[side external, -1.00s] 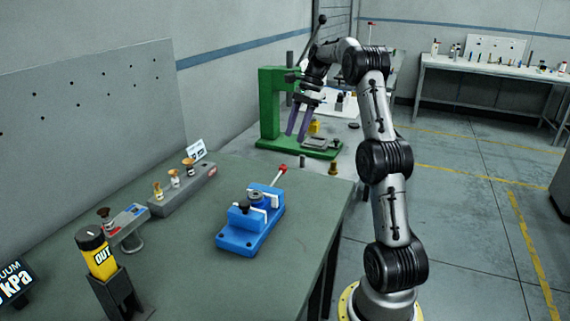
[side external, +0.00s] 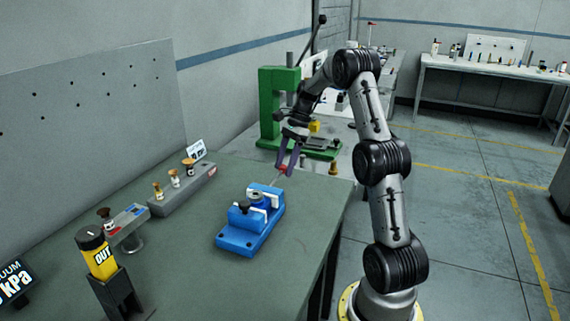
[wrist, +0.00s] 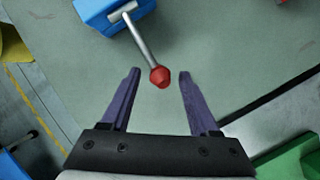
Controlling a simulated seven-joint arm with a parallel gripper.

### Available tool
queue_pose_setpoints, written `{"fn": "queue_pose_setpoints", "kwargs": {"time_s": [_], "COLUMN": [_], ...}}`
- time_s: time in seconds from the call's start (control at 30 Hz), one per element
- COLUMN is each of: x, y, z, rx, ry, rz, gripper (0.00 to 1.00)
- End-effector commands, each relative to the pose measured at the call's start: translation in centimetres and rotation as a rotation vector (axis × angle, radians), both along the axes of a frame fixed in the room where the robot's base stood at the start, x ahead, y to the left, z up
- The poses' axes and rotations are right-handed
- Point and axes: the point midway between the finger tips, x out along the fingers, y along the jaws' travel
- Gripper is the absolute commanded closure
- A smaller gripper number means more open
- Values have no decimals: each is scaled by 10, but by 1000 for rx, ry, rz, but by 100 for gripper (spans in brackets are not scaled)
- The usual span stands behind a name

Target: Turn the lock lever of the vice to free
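The blue vice (side external: 240,238) stands on the green-grey bench top, with pale jaws and a dark round part between them. Its lock lever is a thin metal rod (wrist: 141,38) with a red knob (wrist: 160,77) on its end; the knob also shows in the side view (side external: 283,169). The rod points up and away from the vice. My gripper (wrist: 159,77) has purple fingers and is open. In the wrist view the knob sits between the two fingertips, with a gap on each side. In the side view the fingers partly cover the knob.
A green press (side external: 272,110) stands behind the vice. A grey rack (side external: 183,190) with several stamps is at the left. A yellow canister (side external: 97,254) marked OUT stands at the front left. Bench top around the vice is clear; its edge (side external: 335,235) is to the right.

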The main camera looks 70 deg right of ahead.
Motion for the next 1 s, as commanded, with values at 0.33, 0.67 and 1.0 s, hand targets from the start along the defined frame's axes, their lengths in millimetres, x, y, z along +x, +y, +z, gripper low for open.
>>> {"fn": "queue_pose_setpoints", "kwargs": {"time_s": [0.33, 0.67, 1.0], "x": [0, 0, 0], "y": [0, 0, 0], "z": [0, 1, 1], "rx": [0, -1, -1], "ry": [0, -1, 0], "rz": [0, 0, 0], "gripper": [100, 100, 100]}}
